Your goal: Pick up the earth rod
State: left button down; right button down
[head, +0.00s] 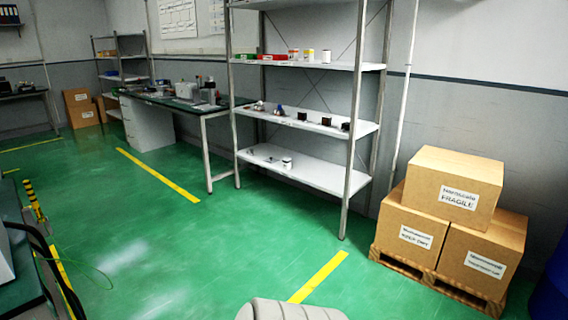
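I cannot make out an earth rod for certain in the head view. A thin pale upright pole (404,95) stands against the wall just right of the metal shelf; I cannot tell whether it is a rod or a pipe. Neither my left nor my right gripper is in view.
A metal shelf (310,175) with small parts stands ahead, with a workbench (160,99) to its left. Cardboard boxes (455,188) sit on a wooden pallet (411,270) at right. A thin green cable (95,268) loops at lower left. The green floor (200,240) is clear in the middle.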

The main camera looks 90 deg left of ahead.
aim_at(31, 193)
jog(key=u, duration=3.6)
jog(key=i+u, duration=0.85)
jog(key=i, duration=0.3)
jog(key=i+j+z, duration=0.25)
jog(key=j, duration=0.85)
jog(key=j+z, duration=0.2)
jog(key=j, duration=0.85)
jog(key=j+z, duration=0.25)
jog(key=j, duration=0.85)
jog(key=k+j+z, duration=0.25)
jog(key=j, duration=0.8)
jog(key=i+l, duration=0.15)
jog(key=l, duration=0.25)
jog(key=i+l+u, duration=0.15)
jog(key=l, duration=0.25)
jog(key=i+l, duration=0.2)
jog(key=l, duration=0.2)
jog(key=i+l+u, duration=0.15)
jog(key=l, duration=0.25)
jog(key=i+l, duration=0.15)
jog(key=l, duration=0.3)
jog(key=i+l+u, duration=0.15)
jog(key=l, duration=0.25)
